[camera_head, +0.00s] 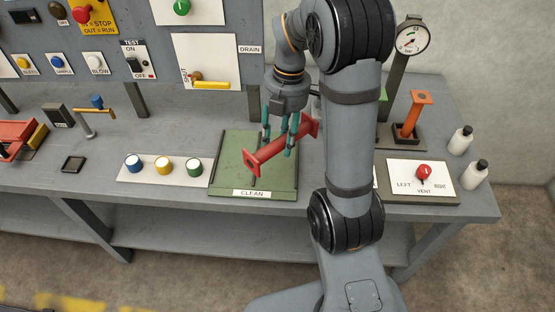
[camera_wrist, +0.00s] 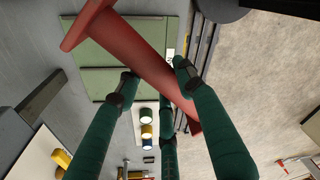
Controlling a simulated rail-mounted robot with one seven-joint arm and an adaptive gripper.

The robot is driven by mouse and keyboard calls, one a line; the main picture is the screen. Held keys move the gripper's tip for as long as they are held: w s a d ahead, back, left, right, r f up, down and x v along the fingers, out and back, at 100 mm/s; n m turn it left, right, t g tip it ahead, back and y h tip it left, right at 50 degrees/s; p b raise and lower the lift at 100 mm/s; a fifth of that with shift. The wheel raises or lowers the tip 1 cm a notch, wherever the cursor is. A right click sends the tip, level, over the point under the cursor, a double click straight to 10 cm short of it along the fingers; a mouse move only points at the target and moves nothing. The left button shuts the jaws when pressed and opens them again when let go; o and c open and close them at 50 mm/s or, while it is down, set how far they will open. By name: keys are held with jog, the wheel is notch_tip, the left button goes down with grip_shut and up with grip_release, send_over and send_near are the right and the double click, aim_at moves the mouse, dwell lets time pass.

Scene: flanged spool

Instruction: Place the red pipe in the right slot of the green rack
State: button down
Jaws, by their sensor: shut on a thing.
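The red pipe (camera_head: 281,147), with a square flange at each end, is held tilted above the green tray marked CLEAN (camera_head: 225,180). My gripper (camera_head: 278,150) is shut around the pipe's middle with its teal fingers. In the wrist view the red pipe (camera_wrist: 140,50) runs diagonally between the fingers (camera_wrist: 158,80), clear of the green tray (camera_wrist: 105,75) below. A green part (camera_head: 383,96) shows just right of my arm.
An orange flanged pipe (camera_head: 413,112) stands upright in a dark holder on the right, below a gauge (camera_head: 412,37). A vent panel (camera_head: 420,178) and two white bottles (camera_head: 461,140) are at the right end. Three coloured buttons (camera_head: 163,166) lie left of the tray.

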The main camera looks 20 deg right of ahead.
jog(key=f+n, duration=0.1)
jog(key=n, duration=0.1)
jog(key=f+n, duration=0.1)
jog(key=n, duration=0.1)
jog(key=a+n, duration=0.1)
jog(key=shift+s+f+n+g, duration=0.3)
jog(key=shift+s+f+n, duration=0.1)
jog(key=s+f+n, duration=0.1)
jog(key=n, duration=0.2)
jog(key=p, duration=0.3)
send_over(275, 160)
jog(key=shift+h, duration=0.4)
jog(key=f, duration=0.7)
jog(key=shift+w+f, duration=0.2)
jog(key=shift+w, duration=0.05)
jog(key=shift+f+b, duration=0.3)
jog(key=shift+f, duration=1.65)
jog(key=shift+f, duration=0.2)
jog(key=c, duration=1.2)
grip_release()
jog(key=shift+o, duration=0.4)
